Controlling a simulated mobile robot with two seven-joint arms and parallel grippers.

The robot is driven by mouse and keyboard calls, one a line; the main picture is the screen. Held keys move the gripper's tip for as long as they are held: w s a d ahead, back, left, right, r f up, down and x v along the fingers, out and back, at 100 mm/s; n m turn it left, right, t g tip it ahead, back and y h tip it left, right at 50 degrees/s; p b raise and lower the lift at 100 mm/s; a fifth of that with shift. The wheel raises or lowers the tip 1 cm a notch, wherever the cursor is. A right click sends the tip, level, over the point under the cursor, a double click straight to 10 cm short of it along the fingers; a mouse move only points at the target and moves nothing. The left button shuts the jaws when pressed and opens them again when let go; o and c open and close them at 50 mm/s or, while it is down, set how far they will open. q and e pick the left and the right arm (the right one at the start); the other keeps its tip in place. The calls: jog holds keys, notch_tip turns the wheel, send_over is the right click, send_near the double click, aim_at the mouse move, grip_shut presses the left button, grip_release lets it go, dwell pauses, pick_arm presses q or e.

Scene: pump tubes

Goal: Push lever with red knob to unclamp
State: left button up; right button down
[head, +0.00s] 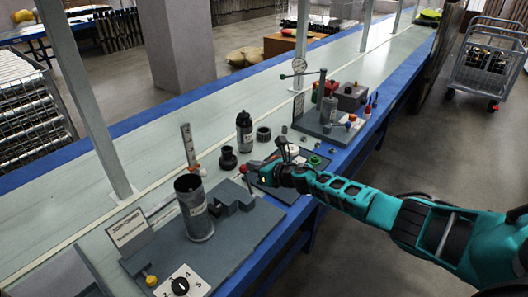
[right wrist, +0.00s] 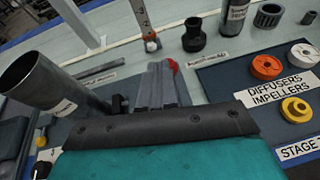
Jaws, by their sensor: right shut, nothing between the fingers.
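A red knob (head: 243,169) tops a short lever beside the grey clamp block (head: 232,196) on the bench fixture. A dark grey tube (head: 195,212) stands in this fixture and shows tilted in the right wrist view (right wrist: 50,80). My right gripper (head: 255,174) is shut and empty, right at the knob's right side. In the right wrist view, the red knob (right wrist: 173,65) shows just past the fingertips (right wrist: 163,75). I cannot tell whether they touch. The lever's shaft is mostly hidden there. My left gripper is not in view.
A press stand (head: 325,125) is farther back. A numbered dial (head: 180,284) lies in front.

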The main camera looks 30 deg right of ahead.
jog(key=s+r+p, duration=0.3)
jog(key=s+r, duration=0.1)
jog(key=r, duration=0.5)
jog(key=shift+d+r, duration=0.15)
jog(key=shift+d, duration=0.15)
dwell(0.3)
jog(key=s+a+f+m+y, duration=0.1)
jog(key=s+a+f+m, duration=0.3)
jog(key=s+a+m, duration=0.4)
jog(key=s+a+f+m+y, duration=0.1)
jog(key=s+a+f+m, duration=0.3)
jog(key=a+m, duration=0.45)
jog(key=s+d+f+m+g+h, duration=0.1)
jog(key=s+f+m+h, duration=0.1)
jog(key=s+m, duration=0.6)
jog(key=s+d+f+m+g+h, duration=0.1)
jog(key=s+f+m, duration=0.2)
jog(key=s+m, duration=0.6)
jog(key=m, duration=0.2)
jog(key=shift+s+d+f+m+g+h, duration=0.2)
jog(key=shift+s+f+m+g+h, duration=0.1)
jog(key=shift+f+m+h, duration=0.1)
